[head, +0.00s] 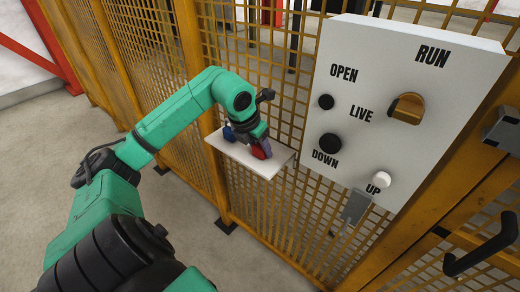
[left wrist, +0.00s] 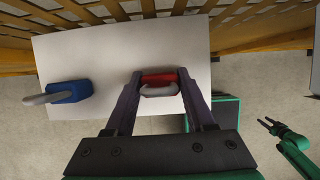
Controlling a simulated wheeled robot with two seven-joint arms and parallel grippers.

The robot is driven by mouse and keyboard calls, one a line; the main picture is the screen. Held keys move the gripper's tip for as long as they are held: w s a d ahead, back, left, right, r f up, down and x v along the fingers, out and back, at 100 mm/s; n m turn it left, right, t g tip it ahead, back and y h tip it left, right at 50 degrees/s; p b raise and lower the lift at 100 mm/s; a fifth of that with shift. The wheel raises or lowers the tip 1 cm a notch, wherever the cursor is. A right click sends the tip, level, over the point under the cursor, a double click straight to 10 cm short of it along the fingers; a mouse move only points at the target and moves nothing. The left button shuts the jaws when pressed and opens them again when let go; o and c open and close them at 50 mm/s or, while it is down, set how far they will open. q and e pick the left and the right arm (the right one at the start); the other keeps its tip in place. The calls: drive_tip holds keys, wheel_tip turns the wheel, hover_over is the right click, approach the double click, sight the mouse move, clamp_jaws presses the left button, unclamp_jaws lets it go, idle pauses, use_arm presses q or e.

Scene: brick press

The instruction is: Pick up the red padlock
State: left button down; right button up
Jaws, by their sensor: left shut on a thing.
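The red padlock (head: 262,151) is at the white shelf (head: 256,167) on the yellow mesh fence. In the left wrist view, the red padlock (left wrist: 158,78) sits between the fingertips of my left gripper (left wrist: 160,79), its grey shackle towards the wrist. My left gripper (head: 258,147) is shut on it in the head view, partly hiding it. I cannot tell whether the padlock touches the shelf. My right gripper (left wrist: 269,126) shows small at the right of the left wrist view, its fingers apart and empty, away from the shelf.
A blue padlock (left wrist: 69,92) with a grey shackle lies left of the red one on the shelf. The mesh fence (head: 285,217) stands right behind the shelf. A grey control panel (head: 377,75) with knobs and labels is to the right. Floor is clear at the left.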

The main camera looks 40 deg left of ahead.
use_arm(q)
drive_tip(key=shift+r, duration=0.15)
wheel_tip(320, 180, up, 20)
drive_tip(key=p, duration=0.5)
idle(0.6)
